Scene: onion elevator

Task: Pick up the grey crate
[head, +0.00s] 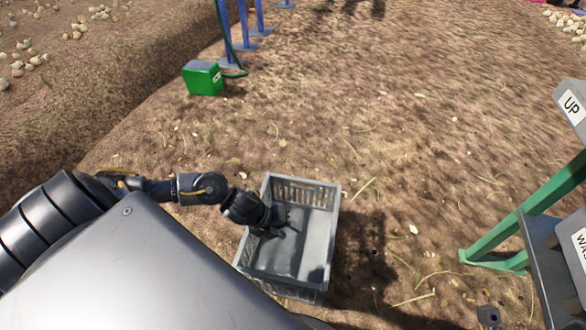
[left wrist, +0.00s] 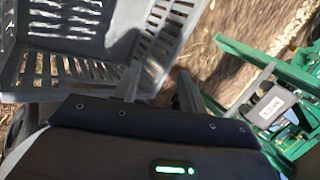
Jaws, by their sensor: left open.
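The grey crate (head: 325,240) is an open plastic box with slotted walls. It stands upright on the soil near the middle of the head view and looks empty. My left gripper (head: 287,222) reaches over its left rim and is open, its fingers above the crate's inside in that view. In the left wrist view the crate (left wrist: 75,68) fills the upper left. The open fingers of my gripper (left wrist: 158,88) are close to one slotted wall, which seems to run between them; contact cannot be told. My right gripper is not in view.
A green box (head: 203,78) with a hose stands by blue posts at the back left. A green-legged machine (head: 525,215) with an "UP" sign stands at the right. Soil between crate and machine is mostly clear. Onions lie at the far left and far right.

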